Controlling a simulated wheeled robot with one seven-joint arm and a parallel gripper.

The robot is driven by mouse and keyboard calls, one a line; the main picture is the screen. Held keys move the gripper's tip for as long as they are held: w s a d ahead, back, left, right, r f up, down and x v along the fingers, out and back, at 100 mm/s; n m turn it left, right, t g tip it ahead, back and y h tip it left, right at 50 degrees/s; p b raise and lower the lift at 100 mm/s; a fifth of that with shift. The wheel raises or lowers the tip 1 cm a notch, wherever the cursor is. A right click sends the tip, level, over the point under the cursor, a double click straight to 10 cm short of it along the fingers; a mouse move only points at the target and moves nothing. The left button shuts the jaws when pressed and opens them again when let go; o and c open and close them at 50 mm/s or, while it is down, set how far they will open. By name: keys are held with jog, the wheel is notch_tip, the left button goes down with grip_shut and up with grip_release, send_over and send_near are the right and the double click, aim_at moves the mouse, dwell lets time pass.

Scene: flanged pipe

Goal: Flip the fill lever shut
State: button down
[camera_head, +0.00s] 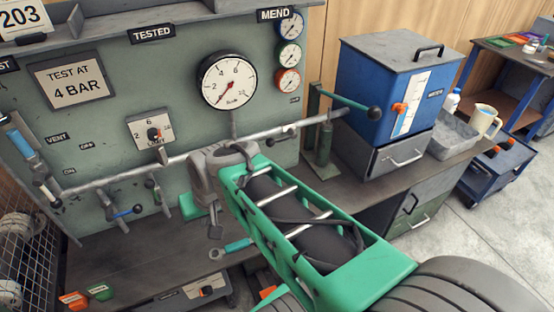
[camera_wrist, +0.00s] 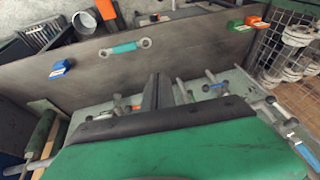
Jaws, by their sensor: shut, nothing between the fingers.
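A grey pipe (camera_head: 175,163) runs across the green panel (camera_head: 105,130) and carries several small levers. One with a blue grip (camera_head: 128,211) hangs below it at the left, and a grey one (camera_head: 155,190) hangs to its right. No fill label is readable, so I cannot tell which is the fill lever; it may be behind my arm. In the wrist view, levers show on both sides of my gripper (camera_wrist: 158,88), one with a blue grip (camera_wrist: 214,86) at right. My gripper is shut and empty, with no clear contact.
A teal-handled wrench (camera_head: 237,246) lies on the bench (camera_head: 150,268). Orange (camera_head: 74,299) and green (camera_head: 101,291) blocks lie at the front left. A wire cage (camera_head: 28,255) stands at the left. A green-handled lever (camera_head: 345,101) and blue tank (camera_head: 385,85) stand right.

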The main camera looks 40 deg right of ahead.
jog(key=w+d+f+m+t+y+b, duration=0.1)
jog(key=w+d+f+m+t+b, duration=0.1)
jog(key=w+d+f+m+b, duration=0.35)
jog(key=w+d+f+m+t+y+b, duration=0.2)
jog(key=w+f+m+t+b, duration=0.1)
jog(key=f+m, duration=0.4)
jog(key=w+d+f+m+t+h+b, duration=0.1)
jog(key=d+f+m+t+h+b, duration=0.2)
jog(key=d+m+b, duration=0.45)
jog(key=s+d+m+t+h+b, duration=0.1)
jog(key=s+d+m+t+h, duration=0.1)
jog(key=d+m, duration=0.5)
jog(key=s+d+r+m+t+h+b, duration=0.1)
jog(key=s+d+m+t+h, duration=0.2)
jog(key=d+m, duration=0.4)
jog(key=s+d+h, duration=0.1)
jog(key=s+d, duration=0.1)
jog(key=d, duration=0.1)
jog(key=shift+r+t, duration=0.2)
jog(key=shift+t, duration=0.1)
jog(key=shift+w, duration=0.1)
